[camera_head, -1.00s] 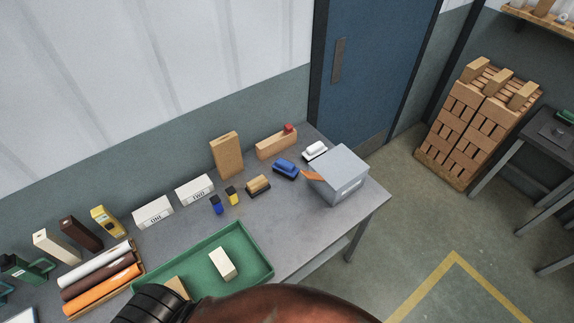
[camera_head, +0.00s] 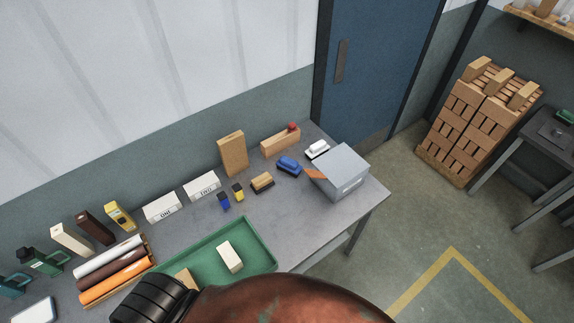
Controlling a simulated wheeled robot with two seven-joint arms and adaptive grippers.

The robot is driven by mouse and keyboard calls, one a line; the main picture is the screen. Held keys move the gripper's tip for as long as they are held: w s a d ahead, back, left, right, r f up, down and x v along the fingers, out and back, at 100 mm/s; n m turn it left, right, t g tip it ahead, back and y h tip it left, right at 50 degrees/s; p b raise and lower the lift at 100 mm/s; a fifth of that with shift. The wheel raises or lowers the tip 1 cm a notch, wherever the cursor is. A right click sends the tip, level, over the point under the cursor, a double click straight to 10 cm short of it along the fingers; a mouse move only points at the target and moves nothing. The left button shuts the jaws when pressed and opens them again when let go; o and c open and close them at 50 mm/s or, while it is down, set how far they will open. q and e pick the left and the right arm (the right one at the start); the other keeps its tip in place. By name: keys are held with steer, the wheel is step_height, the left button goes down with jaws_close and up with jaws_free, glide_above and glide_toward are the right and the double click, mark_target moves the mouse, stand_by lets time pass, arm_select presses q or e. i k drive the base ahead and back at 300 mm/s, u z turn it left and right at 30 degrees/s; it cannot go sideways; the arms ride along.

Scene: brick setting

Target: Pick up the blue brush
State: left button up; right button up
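The blue brush (camera_head: 289,166) lies on the grey table (camera_head: 305,222) near its back right. It sits between a wooden-topped brush (camera_head: 262,182) on its left and a grey box (camera_head: 343,170) on its right. A white brush (camera_head: 317,149) lies just behind it to the right. Nothing touches or covers the blue brush that I can see. Neither of my grippers shows; only parts of my own arm fill the bottom middle of the view.
A green tray (camera_head: 268,260) holding a pale block (camera_head: 230,257) stands at the front. Rolls (camera_head: 115,282) lie left of it. White boxes, a tall tan block (camera_head: 233,153) and a wooden holder (camera_head: 280,142) line the back. Bare tabletop lies between the brush and the tray.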

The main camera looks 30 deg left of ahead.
mark_target(288, 165)
steer(key=u, duration=0.05)
steer(key=k, duration=0.45)
steer(key=z, duration=0.75)
steer(key=i, duration=1.65)
steer(key=u, duration=0.45)
